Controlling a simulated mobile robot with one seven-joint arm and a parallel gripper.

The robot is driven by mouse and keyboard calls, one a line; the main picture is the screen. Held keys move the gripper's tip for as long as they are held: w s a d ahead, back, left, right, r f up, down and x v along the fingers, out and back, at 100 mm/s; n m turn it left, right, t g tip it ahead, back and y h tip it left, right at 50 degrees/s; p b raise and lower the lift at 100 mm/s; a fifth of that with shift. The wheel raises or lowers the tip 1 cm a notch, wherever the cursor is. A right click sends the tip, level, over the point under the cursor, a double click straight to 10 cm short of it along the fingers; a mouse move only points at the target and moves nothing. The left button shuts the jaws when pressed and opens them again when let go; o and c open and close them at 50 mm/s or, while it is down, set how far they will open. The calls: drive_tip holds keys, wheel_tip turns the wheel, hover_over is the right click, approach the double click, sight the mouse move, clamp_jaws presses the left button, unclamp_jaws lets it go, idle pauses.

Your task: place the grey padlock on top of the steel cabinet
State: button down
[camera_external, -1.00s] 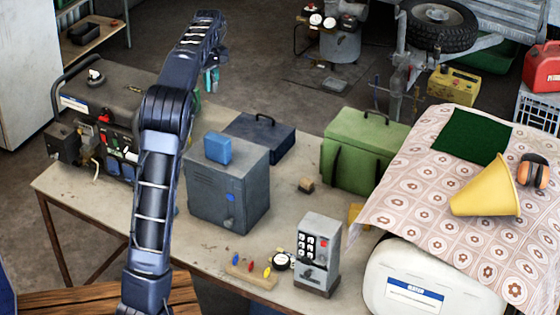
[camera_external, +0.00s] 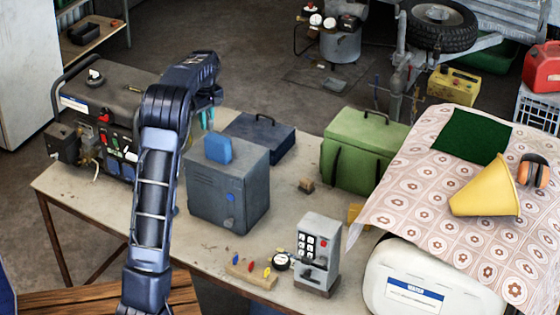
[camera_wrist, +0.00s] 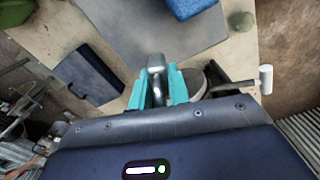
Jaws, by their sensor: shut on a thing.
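My gripper (camera_external: 207,118) is behind the cabinet in the external view, with teal fingers pointing down. In the wrist view my gripper (camera_wrist: 157,92) is shut on the grey padlock (camera_wrist: 156,66), whose rounded metal shackle shows between the fingers beside the cabinet top's edge. The padlock's body is mostly hidden by the fingers, and I cannot make the padlock out in the external view.
A blue block (camera_external: 218,150) sits on the cabinet top. A dark blue toolbox (camera_external: 262,136) lies behind the cabinet, and a green case (camera_external: 362,150) stands to its right. A generator (camera_external: 110,120) is at the left. A round grey thing (camera_wrist: 194,84) lies beside the fingers.

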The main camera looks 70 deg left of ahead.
drive_tip(key=shift+f, duration=2.4)
drive_tip(key=c, duration=1.3)
unclamp_jaws()
drive_tip(key=shift+f, duration=0.15)
wheel_tip(320, 180, up, 12)
drive_tip(key=shift+r, duration=0.15)
